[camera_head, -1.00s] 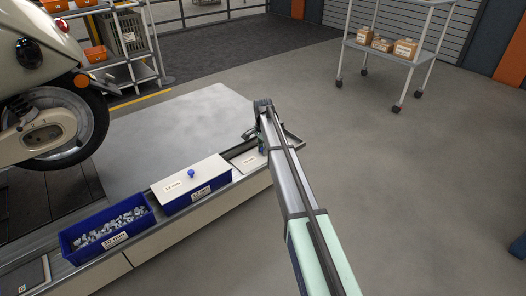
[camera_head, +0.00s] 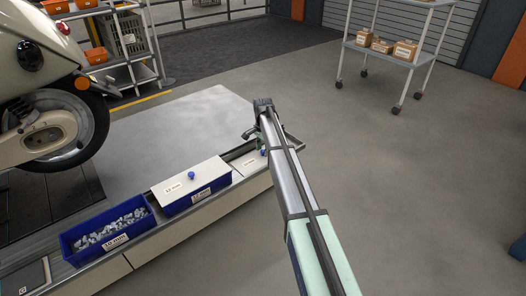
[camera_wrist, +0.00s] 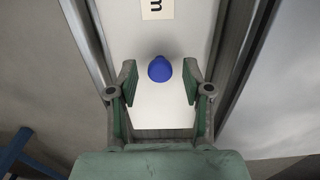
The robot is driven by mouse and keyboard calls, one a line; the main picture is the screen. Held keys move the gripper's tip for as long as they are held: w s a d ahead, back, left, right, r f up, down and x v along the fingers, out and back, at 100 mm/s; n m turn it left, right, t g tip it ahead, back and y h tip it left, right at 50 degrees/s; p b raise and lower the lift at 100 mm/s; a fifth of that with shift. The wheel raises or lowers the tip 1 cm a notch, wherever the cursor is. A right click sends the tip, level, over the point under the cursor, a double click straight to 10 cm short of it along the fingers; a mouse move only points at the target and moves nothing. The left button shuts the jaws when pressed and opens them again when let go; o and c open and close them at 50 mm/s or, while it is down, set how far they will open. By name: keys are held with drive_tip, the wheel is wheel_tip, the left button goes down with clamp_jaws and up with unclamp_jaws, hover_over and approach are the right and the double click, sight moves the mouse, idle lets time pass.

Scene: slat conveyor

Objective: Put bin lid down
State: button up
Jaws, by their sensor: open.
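A white lid (camera_head: 248,163) with a label and a blue knob (camera_head: 263,152) lies flat on the bench, right of the bins. In the wrist view, the lid (camera_wrist: 160,112) fills the middle, and its blue knob (camera_wrist: 160,68) shows between my spread fingertips, with clear gaps on both sides. My gripper (camera_wrist: 159,80) is open, empty and above the lid. In the head view my arm partly hides the gripper and the lid's right end. An open blue bin (camera_head: 106,241) of small metal parts stands at the front left, its top uncovered.
A second blue bin (camera_head: 202,199) wears a white lid (camera_head: 178,184) with its own blue knob, between the open bin and the loose lid. A dark flat item (camera_head: 30,276) lies at the bench's left end.

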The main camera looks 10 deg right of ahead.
sight(263, 151)
wheel_tip(263, 151, up, 11)
drive_tip(key=p, duration=0.3)
